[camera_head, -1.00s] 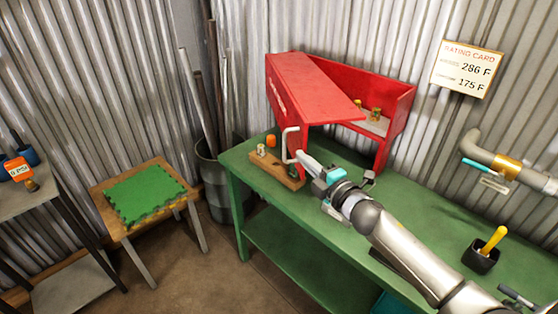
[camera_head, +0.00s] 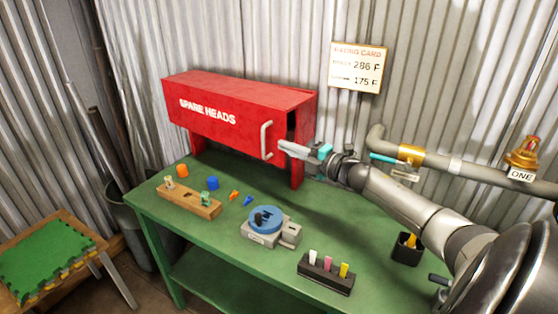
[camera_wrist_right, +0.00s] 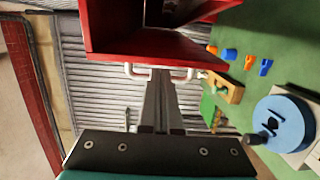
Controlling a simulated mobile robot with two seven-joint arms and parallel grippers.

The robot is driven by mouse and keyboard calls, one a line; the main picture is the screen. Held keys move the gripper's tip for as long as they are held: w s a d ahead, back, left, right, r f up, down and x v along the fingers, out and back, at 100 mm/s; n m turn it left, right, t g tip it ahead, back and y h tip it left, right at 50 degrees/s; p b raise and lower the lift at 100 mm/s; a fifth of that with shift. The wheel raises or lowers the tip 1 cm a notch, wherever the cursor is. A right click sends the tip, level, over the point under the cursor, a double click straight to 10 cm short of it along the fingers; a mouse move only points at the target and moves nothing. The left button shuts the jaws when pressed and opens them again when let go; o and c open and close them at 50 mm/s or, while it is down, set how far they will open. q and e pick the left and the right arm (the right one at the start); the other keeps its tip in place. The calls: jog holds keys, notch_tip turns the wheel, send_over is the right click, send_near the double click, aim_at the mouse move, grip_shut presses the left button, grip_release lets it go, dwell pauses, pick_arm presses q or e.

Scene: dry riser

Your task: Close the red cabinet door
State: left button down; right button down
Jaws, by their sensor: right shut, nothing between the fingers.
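The red cabinet (camera_head: 290,96) stands on the green table against the back wall. Its red door (camera_head: 215,118), lettered SPARE HEADS, covers most of the front. A narrow dark gap shows at the door's right edge, so it is slightly ajar. The white door handle (camera_head: 265,140) is near that edge. My right gripper (camera_head: 283,147) is shut and empty, its fingertips beside the handle. In the right wrist view the fingertips (camera_wrist_right: 161,76) overlap the handle (camera_wrist_right: 140,71) below the red door (camera_wrist_right: 155,47); I cannot tell whether they touch. My left gripper is out of view.
A pipe (camera_head: 455,167) runs along the right wall.

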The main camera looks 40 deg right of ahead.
jog(key=shift+w+d, duration=0.15)
jog(key=shift+d, duration=0.6)
